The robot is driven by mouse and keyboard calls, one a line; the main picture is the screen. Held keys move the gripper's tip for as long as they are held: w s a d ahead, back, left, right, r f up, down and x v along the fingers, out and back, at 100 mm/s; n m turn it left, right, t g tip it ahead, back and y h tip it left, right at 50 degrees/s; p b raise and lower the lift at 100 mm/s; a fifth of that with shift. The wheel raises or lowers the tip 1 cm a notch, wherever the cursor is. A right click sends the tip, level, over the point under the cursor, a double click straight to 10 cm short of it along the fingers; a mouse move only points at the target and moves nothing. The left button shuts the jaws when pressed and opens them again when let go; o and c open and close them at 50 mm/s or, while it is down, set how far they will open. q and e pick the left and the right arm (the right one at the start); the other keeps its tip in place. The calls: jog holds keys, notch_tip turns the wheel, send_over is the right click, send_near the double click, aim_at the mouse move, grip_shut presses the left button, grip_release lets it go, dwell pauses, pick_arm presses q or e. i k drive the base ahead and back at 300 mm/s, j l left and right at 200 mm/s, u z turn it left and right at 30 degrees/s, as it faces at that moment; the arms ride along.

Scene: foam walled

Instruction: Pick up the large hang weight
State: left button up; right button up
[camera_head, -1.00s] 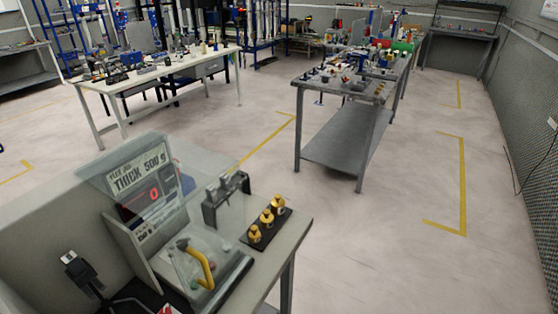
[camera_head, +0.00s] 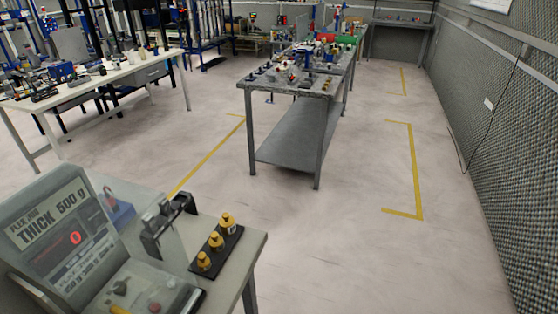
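Three brass weights stand in a row on a black tray (camera_head: 193,268) at the right end of the near bench. The far weight (camera_head: 228,223) looks the largest. The middle weight (camera_head: 216,241) and the near weight (camera_head: 204,262) look smaller. All three stand upright and apart from any gripper.
A grey workbench (camera_head: 288,88) and a white table (camera_head: 92,82) hold many items. The floor (camera_head: 350,240) on the right is clear.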

aim_at(227, 222)
jog(key=i+j+z, duration=0.1)
jog(key=i+z, duration=0.35)
jog(key=z, duration=0.25)
jog(key=i+j+z, duration=0.35)
jog(key=z, duration=0.35)
jog(key=i+j+z, duration=0.3)
jog(key=j+z, duration=0.25)
jog(key=z, duration=0.15)
jog(key=i+j+z, duration=0.1)
jog(key=j+z, duration=1.25)
jog(key=k+j+z, duration=0.2)
jog(key=j+z, duration=0.3)
jog(key=z, duration=0.2)
jog(key=k+j+z, duration=0.3)
jog(key=j+z, duration=0.2)
jog(key=z, duration=0.2)
jog(key=k+j+z, duration=0.3)
jog(key=z, duration=0.4)
jog(key=k+l, duration=0.05)
jog(key=k, duration=0.05)
